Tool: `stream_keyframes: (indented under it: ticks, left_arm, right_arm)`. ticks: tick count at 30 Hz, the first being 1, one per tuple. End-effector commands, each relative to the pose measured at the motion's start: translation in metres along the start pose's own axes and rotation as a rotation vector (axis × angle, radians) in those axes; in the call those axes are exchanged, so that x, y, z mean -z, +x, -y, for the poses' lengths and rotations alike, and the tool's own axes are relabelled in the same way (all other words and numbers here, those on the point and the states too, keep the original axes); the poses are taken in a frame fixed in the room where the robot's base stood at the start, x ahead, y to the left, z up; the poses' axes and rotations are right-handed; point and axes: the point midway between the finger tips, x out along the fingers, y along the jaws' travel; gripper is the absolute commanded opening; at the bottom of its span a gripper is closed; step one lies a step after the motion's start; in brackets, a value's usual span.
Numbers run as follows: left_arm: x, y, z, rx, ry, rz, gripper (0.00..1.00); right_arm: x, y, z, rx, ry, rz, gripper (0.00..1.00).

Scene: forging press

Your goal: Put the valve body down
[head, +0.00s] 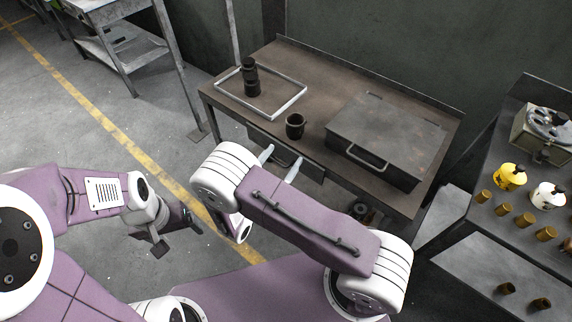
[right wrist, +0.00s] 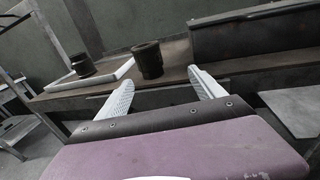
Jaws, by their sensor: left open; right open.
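A dark, stepped cylindrical part (head: 251,78) stands upright inside a pale rectangular frame (head: 296,98) on the workbench. A dark, hollow cup-like part (head: 295,127) stands upright on the bench near its front edge, outside the frame; it also shows in the right wrist view (right wrist: 148,62). I cannot tell for sure which of the two is the valve body. My right gripper (head: 280,163) is open and empty, in front of the bench edge and apart from the cup-like part. In the right wrist view the cup-like part appears beyond and between its fingertips. My left gripper (head: 174,232) is open and empty over the floor.
A dark lidded box (head: 385,135) with a handle sits on the workbench (head: 312,67) to the right. A side table at the right holds brass cylinders (head: 484,196), a yellow container (head: 509,177) and a white one (head: 547,195). Open floor lies at the left.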

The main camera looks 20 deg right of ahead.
Motion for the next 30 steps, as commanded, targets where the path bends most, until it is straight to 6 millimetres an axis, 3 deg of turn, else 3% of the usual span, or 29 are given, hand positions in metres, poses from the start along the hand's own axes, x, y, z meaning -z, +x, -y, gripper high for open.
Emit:
stream_keyframes:
  ticks: [2,4,6,9,11,13,15,18,27,30]
  left_arm:
    - [0.000,0.000,0.000,0.000,0.000,0.000,0.82]
    - [0.000,0.000,0.000,0.000,0.000,0.000,0.82]
    - [0.000,0.000,0.000,0.000,0.000,0.000,0.82]
    - [0.000,0.000,0.000,0.000,0.000,0.000,0.82]
    - [0.000,0.000,0.000,0.000,0.000,0.000,0.82]
    - [0.000,0.000,0.000,0.000,0.000,0.000,0.82]
    - [0.000,0.000,0.000,0.000,0.000,0.000,0.82]
    - [0.000,0.000,0.000,0.000,0.000,0.000,0.82]
    - [0.000,0.000,0.000,0.000,0.000,0.000,0.82]
    - [0.001,-0.013,0.000,0.000,0.000,0.000,0.82]
  right_arm:
    - [-0.008,0.016,0.043,0.191,0.067,-0.085,0.78]
    - [-0.009,0.020,0.106,0.472,0.197,-0.221,0.78]
    - [-0.003,0.001,0.162,0.769,0.387,-0.372,0.78]
    - [0.009,-0.046,0.199,1.146,0.746,-0.560,0.78]
    - [0.013,-0.072,0.196,1.345,1.021,-0.651,0.78]
    - [0.010,-0.087,0.180,1.511,1.336,-0.714,0.78]
    - [0.002,-0.088,0.163,1.609,1.597,-0.736,0.78]
    - [-0.009,-0.082,0.149,1.669,1.830,-0.736,0.78]
    - [-0.013,-0.079,0.145,1.685,1.905,-0.733,0.78]
    - [-0.026,-0.079,0.144,1.685,1.903,-0.734,0.78]
